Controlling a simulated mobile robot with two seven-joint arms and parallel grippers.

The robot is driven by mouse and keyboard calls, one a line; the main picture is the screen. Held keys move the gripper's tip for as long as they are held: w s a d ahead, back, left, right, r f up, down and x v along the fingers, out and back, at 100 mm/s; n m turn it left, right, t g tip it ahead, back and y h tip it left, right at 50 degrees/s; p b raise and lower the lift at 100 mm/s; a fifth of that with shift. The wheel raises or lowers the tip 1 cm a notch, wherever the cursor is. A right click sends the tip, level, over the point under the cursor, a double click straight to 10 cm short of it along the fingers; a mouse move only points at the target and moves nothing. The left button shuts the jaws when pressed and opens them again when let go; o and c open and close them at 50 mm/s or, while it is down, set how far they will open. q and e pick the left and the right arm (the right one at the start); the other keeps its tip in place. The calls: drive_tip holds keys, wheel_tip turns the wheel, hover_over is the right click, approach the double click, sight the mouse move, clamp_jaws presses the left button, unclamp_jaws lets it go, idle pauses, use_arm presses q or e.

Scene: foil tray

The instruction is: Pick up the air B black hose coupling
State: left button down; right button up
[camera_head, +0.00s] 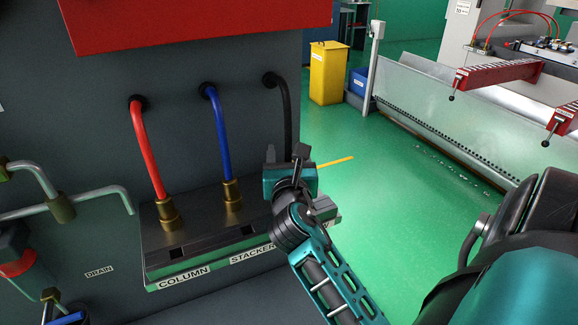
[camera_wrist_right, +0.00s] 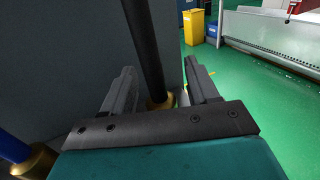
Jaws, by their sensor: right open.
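The black hose (camera_head: 287,118) leaves the dark panel and runs down behind my right gripper (camera_head: 286,154) in the head view. Its lower end and coupling are hidden there by the gripper. In the right wrist view the black hose (camera_wrist_right: 147,45) ends in a brass coupling (camera_wrist_right: 160,102), partly hidden by the gripper's front edge. My right gripper (camera_wrist_right: 160,85) is open, and the hose and coupling show between its two fingers. I cannot tell whether either finger touches them. My left gripper is not in view.
Red (camera_head: 148,150) and blue (camera_head: 217,140) hoses with brass couplings stand to the left on the black block (camera_head: 205,252), labelled COLUMN and STACKER. A red box (camera_head: 190,22) overhangs above. Metal pipes (camera_head: 70,205) lie further left. Green floor (camera_head: 400,200) is open to the right.

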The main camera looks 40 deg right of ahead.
drive_tip(key=shift+a+r, duration=0.1)
drive_tip(key=shift+c, duration=0.4)
clamp_jaws()
drive_tip(key=shift+r, duration=0.1)
drive_tip(key=shift+r, duration=0.35)
wheel_tip(320, 180, up, 9)
drive_tip(key=p, duration=0.1)
idle(0.3)
